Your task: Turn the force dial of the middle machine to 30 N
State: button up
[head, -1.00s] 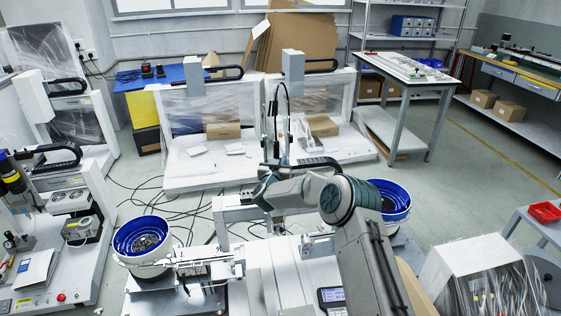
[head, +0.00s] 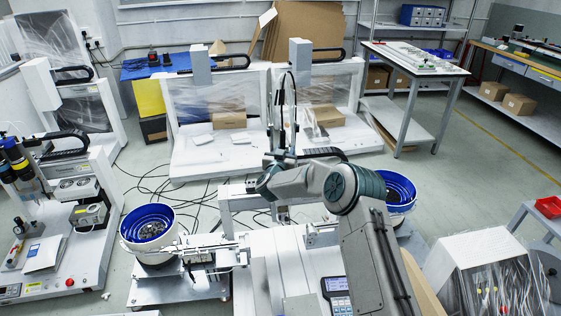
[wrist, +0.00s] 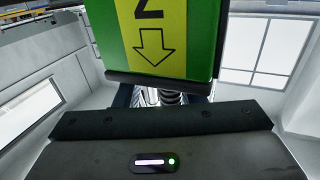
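In the head view a white gantry machine (head: 229,208) stands in front of me, with a vertical screwdriver unit near my arm. My arm reaches over it, and its wrist is around the upright unit. In the wrist view a green part with a yellow label (wrist: 150,38), a letter and a down arrow fills the top centre, close to my gripper. My gripper's dark body (wrist: 160,145) fills the bottom. Its fingers are mostly hidden, so I cannot tell their opening or whether they touch anything. No force dial or its reading can be made out.
Blue feeder bowls (head: 148,228) stand to the left and, behind my arm, to the right (head: 397,190). A handheld display unit (head: 337,289) lies at the front. More gantry machines stand behind and left. Cables cover the floor at left; a plastic-wrapped box (head: 480,255) is at right.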

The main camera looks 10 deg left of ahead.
jog(key=s+a, duration=0.1)
jog(key=s, duration=1.2)
jog(key=shift+a, duration=0.3)
